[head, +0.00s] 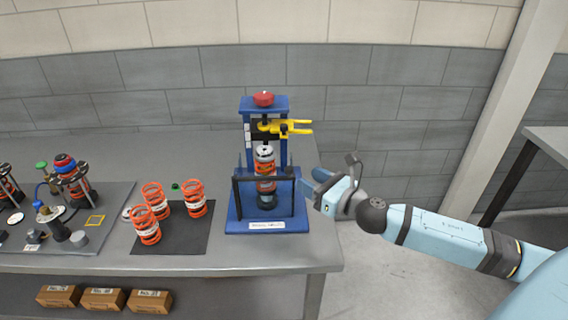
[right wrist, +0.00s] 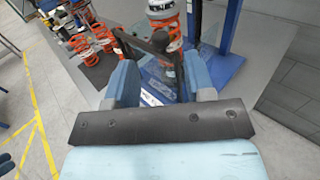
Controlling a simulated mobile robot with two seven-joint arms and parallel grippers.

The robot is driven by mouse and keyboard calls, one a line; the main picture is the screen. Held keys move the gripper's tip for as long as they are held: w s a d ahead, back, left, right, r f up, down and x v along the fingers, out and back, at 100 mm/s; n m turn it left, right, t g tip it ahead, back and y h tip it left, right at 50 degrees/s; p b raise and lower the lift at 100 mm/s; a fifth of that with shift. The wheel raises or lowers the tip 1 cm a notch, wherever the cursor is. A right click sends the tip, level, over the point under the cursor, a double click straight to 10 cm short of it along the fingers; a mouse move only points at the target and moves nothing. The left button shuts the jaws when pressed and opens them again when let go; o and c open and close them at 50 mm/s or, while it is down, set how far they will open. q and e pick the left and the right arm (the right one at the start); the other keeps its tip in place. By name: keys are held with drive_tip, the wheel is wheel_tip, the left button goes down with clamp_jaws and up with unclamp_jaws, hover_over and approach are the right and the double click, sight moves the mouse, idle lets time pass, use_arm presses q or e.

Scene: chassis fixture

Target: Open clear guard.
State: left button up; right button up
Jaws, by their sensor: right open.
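The blue spring-compressor fixture (head: 246,228) stands near the right end of the grey table. Its clear guard (head: 236,196), a see-through panel with a black frame, stands upright in front of an orange spring (head: 265,168). My right gripper (head: 312,188) is just right of the fixture, its fingers pointing toward the guard's right side. In the right wrist view its blue fingers (right wrist: 163,86) are apart, and the guard's black frame (right wrist: 150,45) shows beyond and partly between them. I cannot tell whether they touch it. My left gripper is not in view.
A red knob (head: 263,98) tops the fixture and a yellow fork (head: 288,128) juts right. Several orange springs (head: 194,199) stand on a dark mat (head: 190,238) to the left. A grey board with parts (head: 100,240) lies farther left. Floor right of the table is clear.

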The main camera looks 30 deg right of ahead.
sight(288, 167)
drive_tip(key=p+x, duration=0.1)
drive_tip(key=x, duration=0.6)
drive_tip(key=shift+w+a+r+p, duration=0.1)
drive_tip(key=shift+w+p, duration=0.2)
drive_tip(key=shift+w, duration=0.05)
drive_tip(key=shift+x, duration=0.75)
clamp_jaws()
